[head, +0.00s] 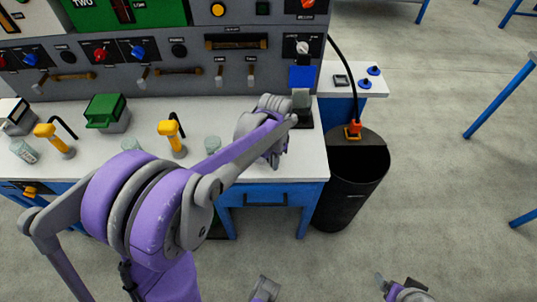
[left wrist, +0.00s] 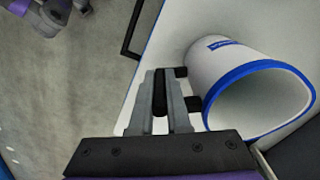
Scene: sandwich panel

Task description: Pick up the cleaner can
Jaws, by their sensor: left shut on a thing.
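A white open can (left wrist: 215,62) with a blue rim and a blue label stands out in the left wrist view, apparently the cleaner can. It has a black handle on its side. My left gripper (left wrist: 160,80) is shut with the dark handle bar between its fingers. In the head view my left gripper (head: 268,143) is at the right end of the white counter (head: 228,115). My own arm hides most of the can there. Part of my right arm (head: 405,291) shows at the bottom edge, with its fingers not clear.
The control panel (head: 200,60) rises behind. Open floor (head: 430,150) lies right.

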